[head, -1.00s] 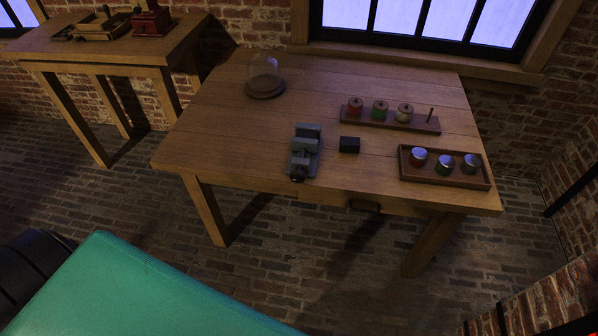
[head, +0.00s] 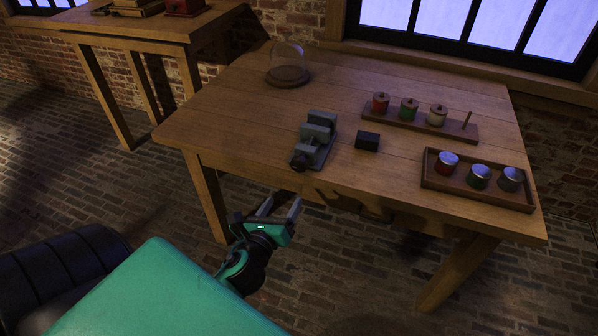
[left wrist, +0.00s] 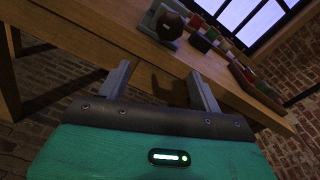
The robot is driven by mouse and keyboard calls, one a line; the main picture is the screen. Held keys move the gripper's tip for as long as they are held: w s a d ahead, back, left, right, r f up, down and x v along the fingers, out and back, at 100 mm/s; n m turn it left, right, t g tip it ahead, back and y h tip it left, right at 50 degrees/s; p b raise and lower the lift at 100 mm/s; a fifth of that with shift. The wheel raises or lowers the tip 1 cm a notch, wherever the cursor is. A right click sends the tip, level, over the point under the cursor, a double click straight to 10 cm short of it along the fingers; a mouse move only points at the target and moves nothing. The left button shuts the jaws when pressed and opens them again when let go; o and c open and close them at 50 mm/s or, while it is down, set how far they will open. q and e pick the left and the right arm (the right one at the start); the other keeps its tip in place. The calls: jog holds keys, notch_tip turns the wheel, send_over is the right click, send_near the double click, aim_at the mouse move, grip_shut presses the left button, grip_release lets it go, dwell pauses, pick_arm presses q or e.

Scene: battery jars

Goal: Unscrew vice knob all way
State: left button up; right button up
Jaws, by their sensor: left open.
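The grey vice (head: 316,140) stands on the wooden table near its front edge. Its dark round knob (head: 299,162) faces the front, at the edge. My left gripper (head: 281,205) is open and empty, in front of the table and below the knob, apart from it. In the left wrist view the two fingers of my left gripper (left wrist: 160,85) are spread, with the table edge beyond them. The knob (left wrist: 168,25) shows above the fingers there, close to the vice body (left wrist: 150,16). My right gripper is not in view.
A small black block (head: 367,141) lies right of the vice. A spool rack (head: 456,130) and a tray with several jars (head: 478,196) stand further right. A glass dome (head: 287,66) is at the back left. The tabletop (head: 235,115) left of the vice is clear.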

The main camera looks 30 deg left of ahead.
aim_at(296, 166)
pick_arm(q)
jog(key=shift+m+t+y, duration=0.3)
jog(key=shift+m, duration=0.2)
jog(key=w+a+r, duration=0.1)
jog(key=w, duration=0.3)
jog(key=w+a+r, duration=0.1)
jog(key=w, duration=0.3)
jog(key=w+a+r, duration=0.1)
jog(key=w, duration=0.3)
jog(key=shift+w+a+r+p, duration=0.1)
jog(key=shift+w+r+p, duration=0.1)
jog(key=shift+p, duration=0.1)
jog(key=shift+w+a, duration=0.1)
jog(key=shift+w, duration=0.15)
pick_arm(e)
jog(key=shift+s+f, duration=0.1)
pick_arm(q)
jog(key=shift+c, duration=0.5)
jog(key=c, duration=0.9)
jog(key=shift+n, duration=0.3)
